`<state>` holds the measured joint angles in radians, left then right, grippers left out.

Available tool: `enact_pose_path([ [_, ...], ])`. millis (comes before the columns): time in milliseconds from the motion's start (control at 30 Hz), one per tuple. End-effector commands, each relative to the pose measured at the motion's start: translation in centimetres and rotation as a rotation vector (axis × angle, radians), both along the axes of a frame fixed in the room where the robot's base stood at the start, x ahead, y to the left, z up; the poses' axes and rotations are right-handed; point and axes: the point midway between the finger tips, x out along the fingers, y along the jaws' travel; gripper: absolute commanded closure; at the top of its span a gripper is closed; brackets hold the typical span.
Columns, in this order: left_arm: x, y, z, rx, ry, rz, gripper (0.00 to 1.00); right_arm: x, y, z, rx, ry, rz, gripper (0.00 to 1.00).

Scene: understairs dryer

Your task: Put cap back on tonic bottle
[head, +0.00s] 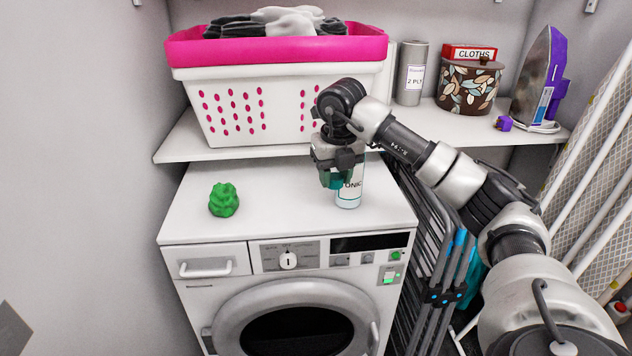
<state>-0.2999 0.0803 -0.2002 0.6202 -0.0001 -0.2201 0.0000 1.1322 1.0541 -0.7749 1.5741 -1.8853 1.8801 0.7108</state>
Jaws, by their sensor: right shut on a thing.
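The tonic bottle (350,190) stands upright on the white top of the dryer, right of the middle. Its pale label shows part of the word "TONIC". My right gripper (333,178) is in front of the bottle's upper left part and points down. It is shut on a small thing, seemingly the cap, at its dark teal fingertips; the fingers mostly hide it. The gripper hides the bottle's top, so I cannot tell whether cap and bottle touch. My left gripper is not in view.
A green lumpy object (223,200) sits on the dryer top (275,205) at left. The shelf (185,142) above holds a pink-rimmed white basket (265,105), a grey canister (411,75), a patterned pot (466,88) and an iron (537,80). A folded rack (440,250) stands right of the dryer.

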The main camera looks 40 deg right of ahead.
Motion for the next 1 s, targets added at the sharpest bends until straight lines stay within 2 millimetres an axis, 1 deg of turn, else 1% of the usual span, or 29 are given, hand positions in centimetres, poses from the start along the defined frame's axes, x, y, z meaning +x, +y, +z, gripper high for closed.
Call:
enact_pose_path([
  [100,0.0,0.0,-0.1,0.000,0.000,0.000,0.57,-1.0,-0.6,0.6,0.000,0.000,-0.001,0.85],
  [233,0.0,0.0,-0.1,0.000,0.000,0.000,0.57,-1.6,-0.9,1.0,-0.001,0.000,-0.002,0.85],
  [767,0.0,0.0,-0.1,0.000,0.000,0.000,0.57,-1.7,-0.7,1.1,0.001,0.001,0.020,0.85],
  [867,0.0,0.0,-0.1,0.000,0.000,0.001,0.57,-1.6,0.1,0.5,0.001,0.002,0.127,0.85],
  [967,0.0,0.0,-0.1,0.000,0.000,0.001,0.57,-1.4,1.7,-0.4,0.001,0.002,0.349,0.85],
  [1000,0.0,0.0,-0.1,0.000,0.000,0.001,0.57,-1.3,2.6,-1.0,0.003,0.003,0.465,0.85],
])
